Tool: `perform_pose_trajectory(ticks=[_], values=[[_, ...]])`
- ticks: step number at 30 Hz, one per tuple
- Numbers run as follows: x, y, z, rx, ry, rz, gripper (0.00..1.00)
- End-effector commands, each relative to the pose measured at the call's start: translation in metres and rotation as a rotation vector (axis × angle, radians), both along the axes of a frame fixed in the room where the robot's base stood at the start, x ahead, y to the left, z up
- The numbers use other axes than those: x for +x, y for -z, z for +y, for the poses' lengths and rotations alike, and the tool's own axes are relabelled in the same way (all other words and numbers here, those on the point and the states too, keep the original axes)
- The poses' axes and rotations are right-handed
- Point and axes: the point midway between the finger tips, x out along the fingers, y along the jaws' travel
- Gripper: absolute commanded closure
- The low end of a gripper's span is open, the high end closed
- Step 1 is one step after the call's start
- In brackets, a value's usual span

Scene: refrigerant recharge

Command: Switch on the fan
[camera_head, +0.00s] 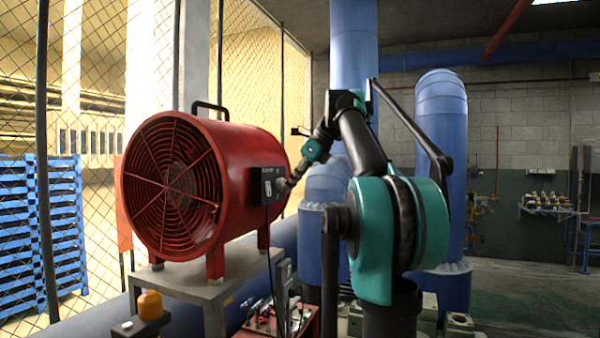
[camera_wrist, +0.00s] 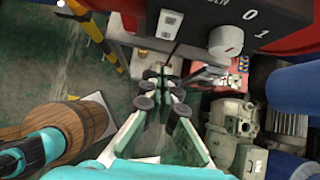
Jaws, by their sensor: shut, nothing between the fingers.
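The red drum-shaped fan (camera_head: 185,185) stands on a grey metal stand (camera_head: 200,280) in the head view. Its dark switch box (camera_head: 267,186) is on the side facing my arm. In the wrist view the switch box (camera_wrist: 200,22) is at the top, with a pale round knob (camera_wrist: 226,40) and the marks 0 and 1 beside it. I cannot tell surely which mark the knob points at. My gripper (camera_wrist: 158,80) is shut and empty, below and left of the knob in the wrist view and apart from it. In the head view my gripper (camera_head: 288,184) is close beside the switch box.
A wooden cylinder (camera_wrist: 80,130) is at the left in the wrist view, near a yellow-black post (camera_wrist: 95,25). Grey machinery (camera_wrist: 235,118) is at the right. Large blue pipes (camera_head: 440,150) stand behind my arm. A wire fence (camera_head: 90,80) is at the left.

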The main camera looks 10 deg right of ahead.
Motion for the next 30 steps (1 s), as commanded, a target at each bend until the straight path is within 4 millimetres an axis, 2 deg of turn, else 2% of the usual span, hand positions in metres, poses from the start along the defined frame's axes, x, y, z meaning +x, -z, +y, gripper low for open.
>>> perform_pose_trajectory(ticks=[2, 10, 30], values=[[0.006, 0.010, 0.009, 0.000, -0.003, 0.000, 1.00], [0.024, 0.013, 0.033, -0.001, -0.001, 0.001, 1.00], [0.029, 0.015, 0.040, 0.051, -0.001, -0.036, 1.00]])
